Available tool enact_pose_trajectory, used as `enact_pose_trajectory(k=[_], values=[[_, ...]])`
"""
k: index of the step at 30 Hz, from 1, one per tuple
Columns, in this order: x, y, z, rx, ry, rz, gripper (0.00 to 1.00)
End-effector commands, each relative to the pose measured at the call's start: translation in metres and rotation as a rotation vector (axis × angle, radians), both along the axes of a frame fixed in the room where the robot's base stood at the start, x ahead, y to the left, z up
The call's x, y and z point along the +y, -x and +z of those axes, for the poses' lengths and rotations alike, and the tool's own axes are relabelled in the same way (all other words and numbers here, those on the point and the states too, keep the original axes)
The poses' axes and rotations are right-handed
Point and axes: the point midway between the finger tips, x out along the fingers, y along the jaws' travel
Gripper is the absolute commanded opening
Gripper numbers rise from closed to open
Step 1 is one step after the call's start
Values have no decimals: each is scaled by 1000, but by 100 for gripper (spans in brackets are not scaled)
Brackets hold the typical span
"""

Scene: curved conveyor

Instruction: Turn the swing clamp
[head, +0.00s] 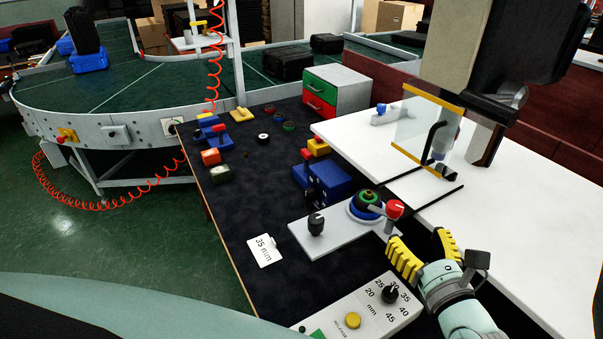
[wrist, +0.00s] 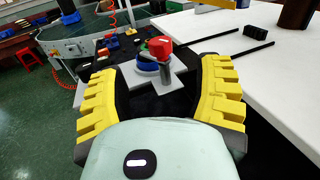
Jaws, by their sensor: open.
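The swing clamp shows as a grey arm with a red knob (head: 394,209) at its end, reaching over a blue ring fixture (head: 357,212) with a green and black part in it. The fixture sits on a light grey plate (head: 336,238), which also carries a black knob (head: 316,223). My gripper (head: 425,252) is open and empty, just in front of and to the right of the red knob, apart from it. In the wrist view the red knob (wrist: 160,47) and its grey post appear between and beyond the spread yellow fingers of my gripper (wrist: 163,75). The blue ring is partly hidden there.
A control panel (head: 345,318) with a dial and yellow button lies below my gripper. A white table (head: 490,200) is on the right, with two black rods. Blue blocks (head: 328,183) stand behind the clamp. A "35 mm" card (head: 264,250) lies left of the plate.

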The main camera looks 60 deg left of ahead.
Motion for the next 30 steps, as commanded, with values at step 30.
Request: enact_pose_trajectory(k=[30], values=[[85, -36, 0, 1, 1, 5, 65]])
